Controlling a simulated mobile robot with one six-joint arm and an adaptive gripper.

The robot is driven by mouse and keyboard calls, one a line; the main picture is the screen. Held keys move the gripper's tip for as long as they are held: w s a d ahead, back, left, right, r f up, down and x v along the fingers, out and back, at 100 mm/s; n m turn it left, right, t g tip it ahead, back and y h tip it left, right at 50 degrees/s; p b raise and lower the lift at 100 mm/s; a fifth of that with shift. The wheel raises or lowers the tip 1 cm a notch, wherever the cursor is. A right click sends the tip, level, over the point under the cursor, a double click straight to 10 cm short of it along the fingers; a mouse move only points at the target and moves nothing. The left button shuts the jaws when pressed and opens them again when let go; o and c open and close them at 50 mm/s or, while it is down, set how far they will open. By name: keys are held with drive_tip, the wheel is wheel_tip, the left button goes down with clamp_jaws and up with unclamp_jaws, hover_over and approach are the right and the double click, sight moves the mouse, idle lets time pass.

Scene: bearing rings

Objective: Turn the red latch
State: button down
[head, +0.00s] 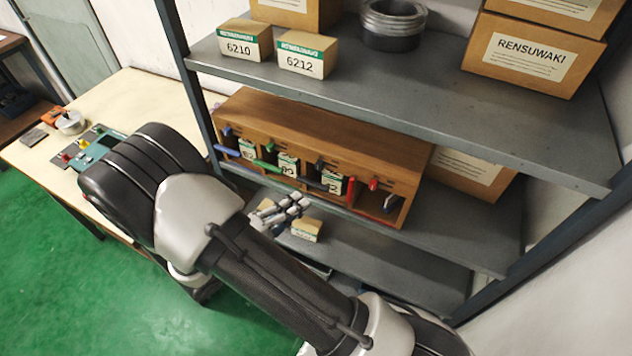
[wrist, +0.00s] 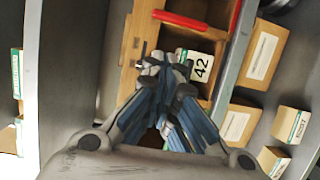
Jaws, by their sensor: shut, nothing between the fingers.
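The red latch parts are on the rightmost compartment of the wooden cabinet (head: 330,130). In the head view I see a red knob (head: 374,184) and an upright red bar (head: 350,192) to its left. In the wrist view a red bar (wrist: 180,20) lies at the top, beyond my fingertips. Which of these pieces turns is unclear. My gripper (head: 291,205) is in front of the cabinet, left of the red parts. In the wrist view my gripper (wrist: 166,62) is shut and empty, its tips near a box labelled 42 (wrist: 200,66). Contact cannot be told.
The cabinet also has blue (head: 227,131), green (head: 270,147) and black (head: 320,165) latches. A red strip (head: 376,219) edges its lower right. A small box (head: 306,230) sits below my gripper. The upper shelf (head: 400,95) overhangs the cabinet, with several boxes on it.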

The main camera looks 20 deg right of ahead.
sight(351, 189)
drive_tip(key=shift+n+t, duration=0.4)
drive_tip(key=shift+t, duration=0.5)
drive_tip(key=x, duration=0.3)
drive_tip(key=f+x, duration=0.1)
drive_tip(key=x, duration=0.2)
drive_tip(key=w+x, duration=0.1)
drive_tip(key=x, duration=0.2)
drive_tip(key=shift+a+f+b, duration=0.3)
drive_tip(key=shift+b, duration=0.1)
drive_tip(key=s+d, duration=0.2)
drive_tip(key=shift+s, duration=0.25)
drive_tip(key=shift+s+d, duration=0.2)
drive_tip(key=shift+s, duration=0.05)
drive_tip(key=shift+a+r+b, duration=0.1)
drive_tip(key=shift+b, duration=0.35)
drive_tip(key=shift+s+m, duration=0.1)
drive_tip(key=shift+m, duration=0.3)
